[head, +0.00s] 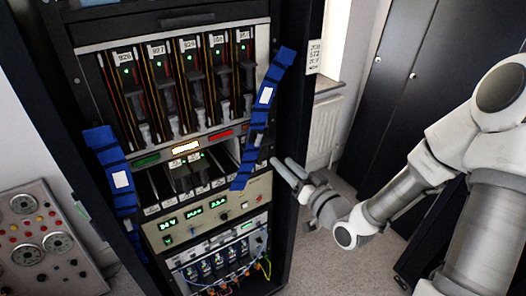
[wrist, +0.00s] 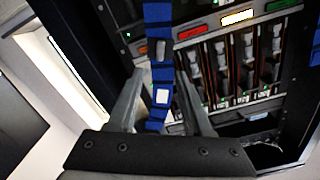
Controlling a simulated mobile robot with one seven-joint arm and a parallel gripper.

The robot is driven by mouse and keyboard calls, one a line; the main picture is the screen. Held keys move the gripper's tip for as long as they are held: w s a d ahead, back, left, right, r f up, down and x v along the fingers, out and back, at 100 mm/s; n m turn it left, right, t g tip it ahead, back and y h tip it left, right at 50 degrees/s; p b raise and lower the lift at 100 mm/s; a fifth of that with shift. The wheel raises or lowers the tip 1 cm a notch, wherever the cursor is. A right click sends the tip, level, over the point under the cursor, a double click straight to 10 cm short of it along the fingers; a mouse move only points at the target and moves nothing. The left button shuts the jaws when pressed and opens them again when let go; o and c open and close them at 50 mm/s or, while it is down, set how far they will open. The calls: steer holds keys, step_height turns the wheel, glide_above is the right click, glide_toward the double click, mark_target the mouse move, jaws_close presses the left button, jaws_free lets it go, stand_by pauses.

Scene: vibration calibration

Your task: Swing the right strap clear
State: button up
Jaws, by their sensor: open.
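The right strap (head: 266,95) is blue with a white label. It hangs slantwise across the right front of the rack, its top by the right post and its lower end further left. My gripper (head: 284,163) is just right of the strap's lower half, fingers pointing at the rack. In the wrist view, which looks upside down, the strap (wrist: 158,18) runs between the two spread fingers of my gripper (wrist: 160,78), with a grey buckle and the white label showing. The fingers look apart from it; the depth gap is unclear.
The left strap (head: 110,160) hangs down the rack's left side. The rack (head: 200,137) holds several upright modules, with a display panel (head: 205,214) below. A gauge console (head: 40,245) stands at lower left. Dark cabinets (head: 420,60) stand at right; floor between is clear.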

mark_target(260, 140)
steer(key=p+x, duration=0.2)
steer(key=x, duration=0.9)
steer(key=shift+s, duration=0.1)
jaws_close()
stand_by(1.0)
